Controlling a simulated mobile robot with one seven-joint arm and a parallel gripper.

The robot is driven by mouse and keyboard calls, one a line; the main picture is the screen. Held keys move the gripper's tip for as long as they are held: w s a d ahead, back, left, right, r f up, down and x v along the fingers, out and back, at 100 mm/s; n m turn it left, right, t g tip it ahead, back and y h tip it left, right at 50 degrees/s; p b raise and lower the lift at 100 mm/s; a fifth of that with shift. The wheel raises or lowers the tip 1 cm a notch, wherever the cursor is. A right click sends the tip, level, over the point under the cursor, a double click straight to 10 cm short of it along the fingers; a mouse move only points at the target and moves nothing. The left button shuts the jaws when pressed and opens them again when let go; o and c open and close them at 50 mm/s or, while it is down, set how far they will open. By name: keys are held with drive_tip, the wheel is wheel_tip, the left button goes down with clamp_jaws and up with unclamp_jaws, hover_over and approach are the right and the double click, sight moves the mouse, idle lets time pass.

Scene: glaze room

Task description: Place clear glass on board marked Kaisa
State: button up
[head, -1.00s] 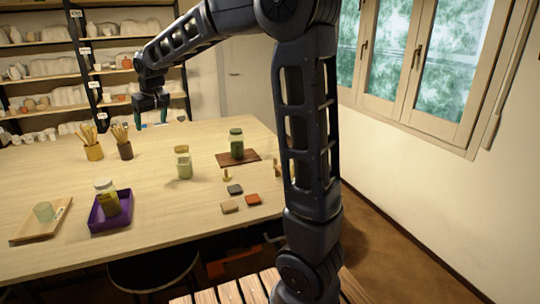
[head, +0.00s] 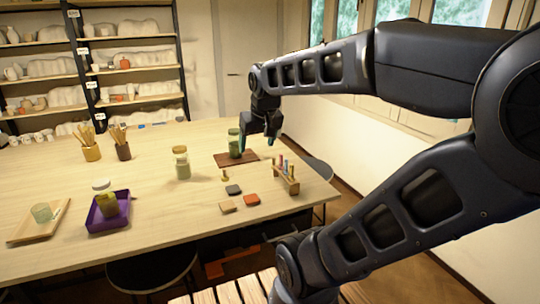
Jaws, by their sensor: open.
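A pale, see-through glass (head: 41,213) stands on a light wooden tray (head: 22,234) at the table's left end. A lidded green jar (head: 233,146) stands on a dark brown board (head: 222,159) toward the table's right back. A second lidded jar (head: 182,164) stands on bare wood left of it. No name is readable on any board or tray, so I cannot tell which is marked Kaisa. My gripper (head: 257,143) is open, fingers down, near the brown board. Its left finger overlaps the green jar's right edge in the picture; I cannot tell if they touch.
A purple tray (head: 124,212) holds a yellowish jar (head: 107,203). Two cups of brushes (head: 91,150) stand at the back left. Small tiles (head: 251,199) and a rack of coloured sticks (head: 287,181) lie front right. The table's middle left is clear.

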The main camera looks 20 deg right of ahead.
drive_tip(key=shift+m, duration=0.4)
drive_tip(key=s+f, duration=0.1)
drive_tip(key=s+d, duration=0.1)
drive_tip(key=s, duration=0.1)
drive_tip(key=s+d+f, duration=0.1)
drive_tip(key=shift+s+f, duration=0.3)
